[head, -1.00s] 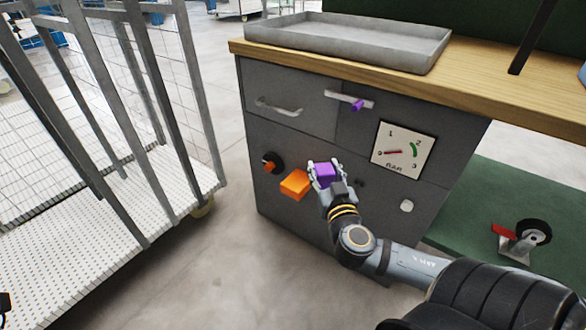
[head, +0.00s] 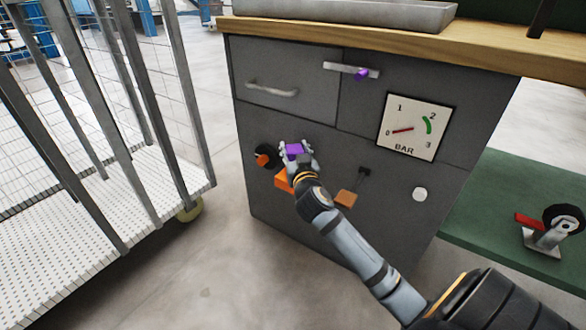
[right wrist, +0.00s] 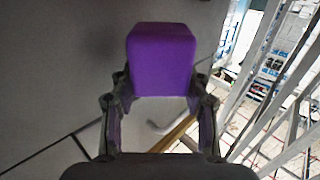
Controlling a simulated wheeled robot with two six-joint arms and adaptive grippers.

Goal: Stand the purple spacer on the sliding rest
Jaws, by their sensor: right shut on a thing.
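The purple spacer (head: 294,149) is a small block held in my right gripper (head: 296,154), in front of the dark cabinet face. In the right wrist view the spacer (right wrist: 161,60) sits between the two fingertips, and the fingers are shut on it. An orange block (head: 283,181) shows just below and behind the gripper, partly hidden by it. I cannot tell for sure which part is the sliding rest. My left gripper is not in view.
The cabinet face also carries a black-and-orange knob (head: 264,158), a brown-orange pad (head: 346,198) by a dark lever, a pressure gauge (head: 414,127), a white button (head: 420,194) and a drawer handle (head: 271,89). A wire cage trolley (head: 110,200) stands left. A green shelf (head: 490,205) is right.

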